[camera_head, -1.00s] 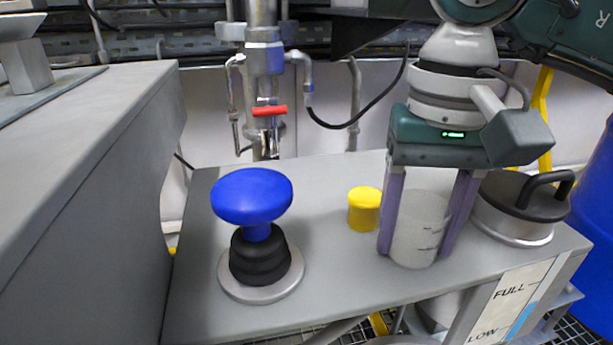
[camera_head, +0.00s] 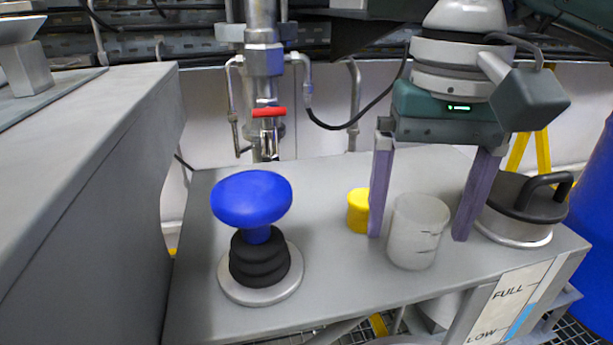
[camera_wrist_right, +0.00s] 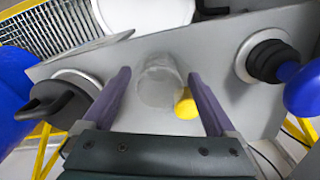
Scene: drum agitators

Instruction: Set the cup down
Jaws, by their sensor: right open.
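The cup (camera_head: 417,232) is a translucent, whitish beaker with dark marks on its side. It stands upright on the grey bench top, near the front edge. My right gripper (camera_head: 419,238) is open, with one purple finger on each side of the cup and a gap to both. In the right wrist view the cup (camera_wrist_right: 160,82) lies between and beyond the fingertips of the gripper (camera_wrist_right: 160,75). My left gripper is not in view.
A yellow cap (camera_head: 358,211) sits just left of the left finger. A lidded filler with a black handle (camera_head: 522,207) stands close to the right finger. A blue mushroom knob (camera_head: 252,198) stands further left. The bench top (camera_head: 325,260) is clear between knob and cup.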

